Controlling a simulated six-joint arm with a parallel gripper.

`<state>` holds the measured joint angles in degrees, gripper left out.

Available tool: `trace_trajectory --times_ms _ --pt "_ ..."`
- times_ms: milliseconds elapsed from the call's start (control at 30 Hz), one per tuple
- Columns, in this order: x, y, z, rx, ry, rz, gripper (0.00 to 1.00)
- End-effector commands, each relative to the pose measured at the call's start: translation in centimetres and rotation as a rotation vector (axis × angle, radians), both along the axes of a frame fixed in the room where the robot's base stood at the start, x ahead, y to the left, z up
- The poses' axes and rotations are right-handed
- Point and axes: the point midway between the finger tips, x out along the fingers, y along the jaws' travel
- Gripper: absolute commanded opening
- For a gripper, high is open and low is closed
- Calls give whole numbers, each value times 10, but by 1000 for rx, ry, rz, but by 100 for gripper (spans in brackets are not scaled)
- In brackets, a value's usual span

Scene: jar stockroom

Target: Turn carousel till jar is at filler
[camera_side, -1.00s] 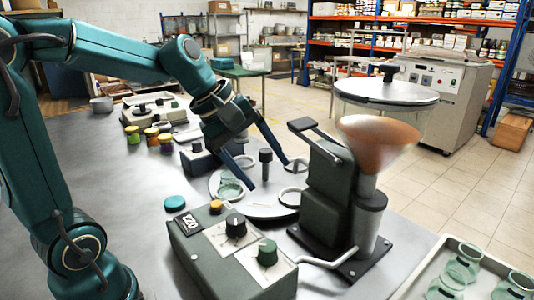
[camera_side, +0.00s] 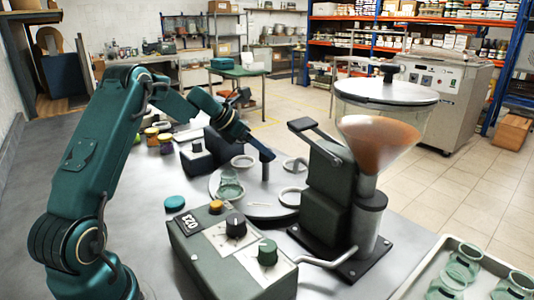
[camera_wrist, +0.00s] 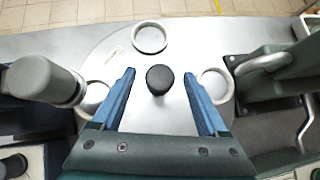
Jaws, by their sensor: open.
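The carousel (camera_side: 255,209) is a pale round plate with ring holders around a dark centre post (camera_side: 265,172). A greenish glass jar (camera_side: 230,186) stands in the holder at its near left in the side view. In the wrist view the jar cannot be seen. The filler (camera_side: 325,195), with an orange-filled funnel (camera_side: 380,143), stands at the carousel's right, away from the jar. My gripper (camera_wrist: 158,73) is open and empty above the carousel, with the post's black top between its blue fingers in the wrist view. The side view does not show whether they touch it.
A grey control box (camera_side: 205,255) with knobs stands in front of the carousel. A teal lid (camera_side: 174,202) lies left of it. Small colourful jars (camera_side: 165,142) stand further back. A tray (camera_side: 410,288) of glass jars is at the lower right.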

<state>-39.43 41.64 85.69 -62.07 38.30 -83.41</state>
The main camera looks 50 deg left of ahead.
Motion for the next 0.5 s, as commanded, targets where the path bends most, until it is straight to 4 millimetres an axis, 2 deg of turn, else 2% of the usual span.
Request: trace_trajectory --times_ms 200,500 --pt "13 -3 -13 1 0 -2 76" --pt "14 -3 -14 2 0 -2 76"
